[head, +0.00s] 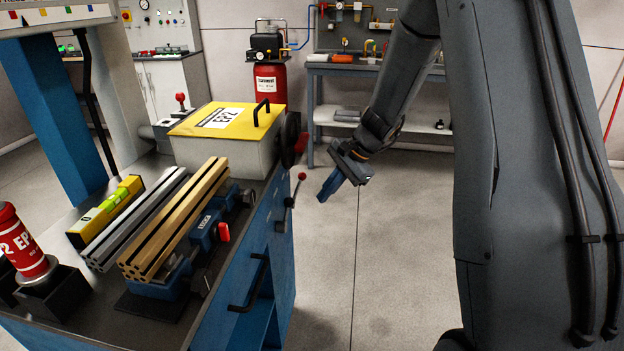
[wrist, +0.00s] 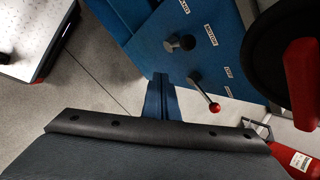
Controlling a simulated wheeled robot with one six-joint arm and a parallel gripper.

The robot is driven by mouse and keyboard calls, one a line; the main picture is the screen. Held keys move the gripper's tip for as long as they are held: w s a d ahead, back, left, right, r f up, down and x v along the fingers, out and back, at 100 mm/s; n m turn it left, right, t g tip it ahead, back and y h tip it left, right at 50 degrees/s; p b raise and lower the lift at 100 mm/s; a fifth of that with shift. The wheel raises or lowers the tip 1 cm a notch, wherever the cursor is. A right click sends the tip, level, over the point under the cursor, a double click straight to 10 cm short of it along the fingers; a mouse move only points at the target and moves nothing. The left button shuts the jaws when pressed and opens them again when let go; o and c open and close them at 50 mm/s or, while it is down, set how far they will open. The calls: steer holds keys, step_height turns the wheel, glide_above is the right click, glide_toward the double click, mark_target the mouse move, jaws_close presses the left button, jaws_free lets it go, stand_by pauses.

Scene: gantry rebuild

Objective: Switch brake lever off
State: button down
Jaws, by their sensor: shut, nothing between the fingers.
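A short lever with a red ball tip (head: 302,176) juts from the blue cabinet side of the workbench, below the box with the yellow lid. In the wrist view the lever (wrist: 203,94) runs from its pivot down and right to the ball, with small white labels (wrist: 228,90) beside it, too small to read surely. My gripper (head: 326,194) has blue fingers, shut and empty, in the air right of the lever and apart from it. In the wrist view the gripper (wrist: 161,82) points at the blue panel, left of the lever.
A black handwheel with a red handle (wrist: 300,80) is close on the right of the wrist view. A black knob (wrist: 180,43) sticks out above the lever. The box with a yellow lid (head: 222,119), a vise (head: 205,228) and gold profiles (head: 175,220) are on the bench. Floor at right is clear.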

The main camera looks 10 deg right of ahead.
steer(key=w+d+f+m+t, duration=0.2)
steer(key=w+d+m, duration=0.1)
steer(key=w, duration=0.4)
steer(key=w+d+f+m+t+y, duration=0.1)
steer(key=w+d+m, duration=0.3)
steer(key=w, duration=0.4)
steer(key=shift+w+d+f+m+t+y, duration=0.2)
steer(key=shift+d+f+m+t+y, duration=0.1)
steer(key=shift+d+f+t, duration=0.5)
steer(key=shift+a+f, duration=0.15)
steer(key=shift+a, duration=0.05)
steer(key=w+a+f+p, duration=0.3)
steer(key=w+a, duration=0.1)
steer(key=a, duration=0.3)
steer(key=shift+w+a, duration=0.25)
steer(key=shift+d, duration=0.15)
